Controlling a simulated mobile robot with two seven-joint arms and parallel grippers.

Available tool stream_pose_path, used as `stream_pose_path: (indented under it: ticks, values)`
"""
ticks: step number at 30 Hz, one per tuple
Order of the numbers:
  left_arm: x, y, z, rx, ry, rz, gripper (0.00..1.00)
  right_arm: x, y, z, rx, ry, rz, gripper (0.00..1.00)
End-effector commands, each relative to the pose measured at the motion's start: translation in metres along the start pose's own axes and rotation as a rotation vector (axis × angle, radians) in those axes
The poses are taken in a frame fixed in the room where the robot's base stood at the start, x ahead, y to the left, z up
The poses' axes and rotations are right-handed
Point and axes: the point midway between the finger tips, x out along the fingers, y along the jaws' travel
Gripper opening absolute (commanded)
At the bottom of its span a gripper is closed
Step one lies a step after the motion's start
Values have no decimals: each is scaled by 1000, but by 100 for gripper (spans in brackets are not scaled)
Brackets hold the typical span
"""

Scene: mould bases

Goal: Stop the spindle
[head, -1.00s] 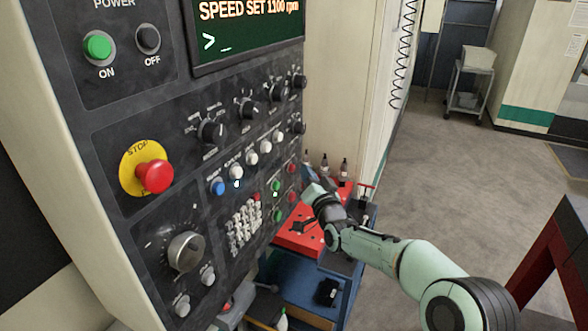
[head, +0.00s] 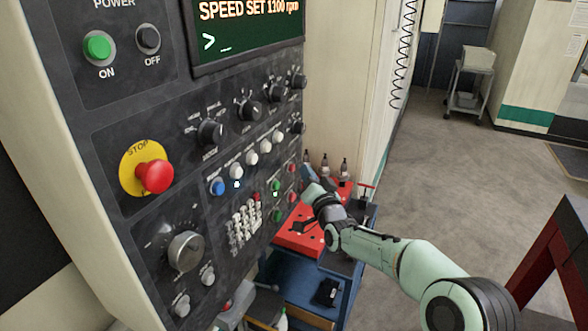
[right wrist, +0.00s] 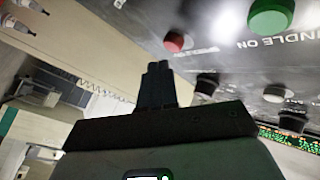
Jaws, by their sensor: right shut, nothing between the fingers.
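The spindle control panel (head: 150,215) fills the left of the head view. Small green buttons (head: 276,186) and red buttons (head: 291,168) sit in pairs near its right edge. My right gripper (head: 307,178) is beside these buttons, shut and empty. In the right wrist view its closed fingertips (right wrist: 158,68) point towards a red button (right wrist: 174,41), whose label is too blurred to read; a gap shows between them. A green button (right wrist: 270,18), labelled partly "NDLE ON", is to the right. My left gripper is not in view.
A large red stop button (head: 155,176) on a yellow disc and a dial (head: 186,251) are further left. The screen (head: 247,28) reads SPEED SET 1100 rpm. A blue cart with a red top (head: 300,240) and several tool holders stands behind my right arm.

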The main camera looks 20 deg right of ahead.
Motion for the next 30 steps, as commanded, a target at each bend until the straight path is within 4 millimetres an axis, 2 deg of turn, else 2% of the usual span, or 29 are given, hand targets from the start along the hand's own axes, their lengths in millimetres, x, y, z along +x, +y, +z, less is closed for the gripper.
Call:
stream_pose_path:
  ticks: [30]
  values:
    - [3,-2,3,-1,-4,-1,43,6,-5,5,0,0,0,0]
